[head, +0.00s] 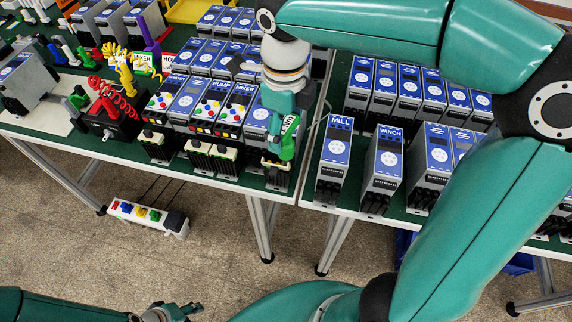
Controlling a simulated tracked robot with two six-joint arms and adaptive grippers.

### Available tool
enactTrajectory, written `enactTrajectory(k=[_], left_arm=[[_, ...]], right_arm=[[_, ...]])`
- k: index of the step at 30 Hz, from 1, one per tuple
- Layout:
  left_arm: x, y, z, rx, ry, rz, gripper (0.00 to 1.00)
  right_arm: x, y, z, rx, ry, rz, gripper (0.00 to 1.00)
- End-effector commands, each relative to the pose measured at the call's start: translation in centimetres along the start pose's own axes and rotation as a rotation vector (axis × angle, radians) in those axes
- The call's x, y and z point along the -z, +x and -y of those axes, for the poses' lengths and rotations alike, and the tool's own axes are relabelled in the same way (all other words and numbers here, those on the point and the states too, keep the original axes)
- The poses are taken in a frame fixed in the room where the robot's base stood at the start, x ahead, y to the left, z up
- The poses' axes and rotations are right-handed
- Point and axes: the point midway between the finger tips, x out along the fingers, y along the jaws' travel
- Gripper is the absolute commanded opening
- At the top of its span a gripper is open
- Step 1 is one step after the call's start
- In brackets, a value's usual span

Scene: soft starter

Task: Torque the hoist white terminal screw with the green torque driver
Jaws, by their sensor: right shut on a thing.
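My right gripper (282,108) is shut on the green torque driver (288,139), whose label ends in "Nm". The driver points down in front of a blue-faced starter unit (256,119) at the right end of the row on the left table. The gripper and driver partly cover this unit, and I cannot read its name. The white terminal screw and the driver's tip cannot be made out. My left gripper (184,311) is low at the bottom edge, away from the tables, and its jaw state is unclear.
Units marked PUMP (209,103) and MIXER (237,105) stand left of the driver. MILL (335,157) and WINCH (383,160) units stand on the right table. Coiled red (117,103) and yellow cords are at left. A power strip (148,217) lies on the floor.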

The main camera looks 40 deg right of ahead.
Motion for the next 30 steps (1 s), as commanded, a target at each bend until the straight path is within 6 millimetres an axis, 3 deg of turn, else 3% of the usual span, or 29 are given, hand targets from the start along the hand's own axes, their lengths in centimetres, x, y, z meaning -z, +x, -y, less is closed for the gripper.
enactTrajectory(k=[11,22,30], left_arm=[[0.0,-0.02,-0.01,0.0,0.0,0.0,0.4],[0.0,-0.54,-0.19,0.0,0.0,0.0,0.4],[-0.01,-0.51,-0.19,0.0,0.0,0.0,0.4]], right_arm=[[-0.02,-0.05,0.0,0.0,0.035,0.001,0.38],[0.03,-0.09,-0.03,0.0,-0.329,0.004,0.38],[0.02,-0.04,-0.03,0.0,-0.362,0.005,0.38]])
